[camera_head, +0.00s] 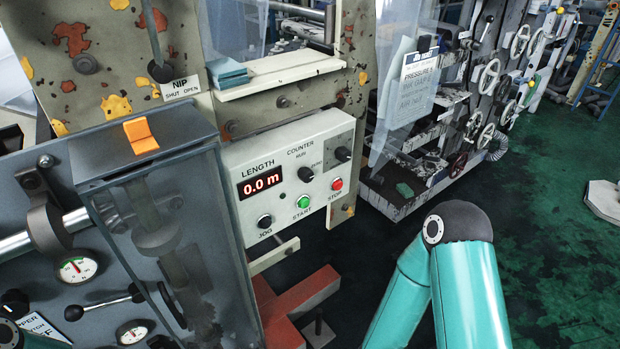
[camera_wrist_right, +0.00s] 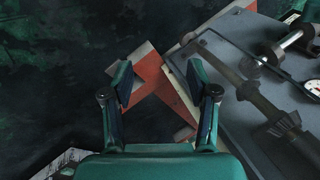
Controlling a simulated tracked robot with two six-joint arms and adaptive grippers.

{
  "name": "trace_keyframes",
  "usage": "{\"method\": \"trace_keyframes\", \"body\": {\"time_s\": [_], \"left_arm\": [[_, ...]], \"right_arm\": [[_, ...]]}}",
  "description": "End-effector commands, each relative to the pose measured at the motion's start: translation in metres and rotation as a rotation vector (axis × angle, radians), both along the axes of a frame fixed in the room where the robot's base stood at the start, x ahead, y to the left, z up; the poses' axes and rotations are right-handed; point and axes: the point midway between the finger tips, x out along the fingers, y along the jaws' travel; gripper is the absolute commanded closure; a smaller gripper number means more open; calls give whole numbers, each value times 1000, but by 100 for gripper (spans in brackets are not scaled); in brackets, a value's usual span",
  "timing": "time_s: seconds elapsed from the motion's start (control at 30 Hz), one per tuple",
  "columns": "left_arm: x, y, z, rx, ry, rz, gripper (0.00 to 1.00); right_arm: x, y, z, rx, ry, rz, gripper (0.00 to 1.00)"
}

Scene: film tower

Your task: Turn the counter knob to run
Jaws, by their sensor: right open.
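The counter panel (camera_head: 285,170) is a pale box with a red display reading 0.0 m. Below the COUNTER label sits a small black knob (camera_head: 306,174), with small print around it. Its pointer direction is too small to tell. My right gripper (camera_wrist_right: 160,75) is open and empty in the right wrist view, above the floor and a red base frame (camera_wrist_right: 160,82). The knob is not seen in that view. In the head view my right arm bends at the lower right, apart from the panel, and its gripper is out of frame. My left gripper is not in view.
A black JOG knob (camera_head: 264,221), green START button (camera_head: 303,202), red STOP button (camera_head: 337,184) and another black knob (camera_head: 343,154) share the panel. A clear guard with an orange latch (camera_head: 141,136) stands left. Open green floor (camera_head: 540,220) lies right.

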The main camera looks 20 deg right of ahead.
Motion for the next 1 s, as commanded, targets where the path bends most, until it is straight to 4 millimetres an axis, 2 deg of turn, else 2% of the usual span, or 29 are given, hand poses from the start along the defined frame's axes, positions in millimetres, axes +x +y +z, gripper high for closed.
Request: {"method": "trace_keyframes", "body": {"time_s": [0.07, 0.13, 0.23, 0.3, 0.37, 0.43, 0.5, 0.6, 0.7, 0.83, 1.0], "left_arm": [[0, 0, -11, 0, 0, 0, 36], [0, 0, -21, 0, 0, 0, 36], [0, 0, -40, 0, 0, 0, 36], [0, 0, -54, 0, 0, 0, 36], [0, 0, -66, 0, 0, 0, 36], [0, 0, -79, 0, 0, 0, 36], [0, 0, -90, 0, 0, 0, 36], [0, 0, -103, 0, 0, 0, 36], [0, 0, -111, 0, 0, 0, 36], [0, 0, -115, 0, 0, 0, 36], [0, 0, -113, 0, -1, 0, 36]], "right_arm": [[28, -10, 4, -3, -94, -11, 41], [61, -20, 16, -6, -211, -22, 41], [117, -43, 50, -16, -436, -32, 41], [154, -61, 86, -27, -619, -33, 41], [179, -77, 124, -39, -779, -28, 41], [198, -93, 172, -57, -957, -11, 41], [206, -106, 218, -76, -1117, 14, 41], [205, -116, 275, -104, -1303, 57, 41], [197, -121, 315, -127, -1429, 99, 41], [189, -122, 343, -144, -1512, 135, 41], [198, -117, 350, -142, -1529, 146, 41]]}}
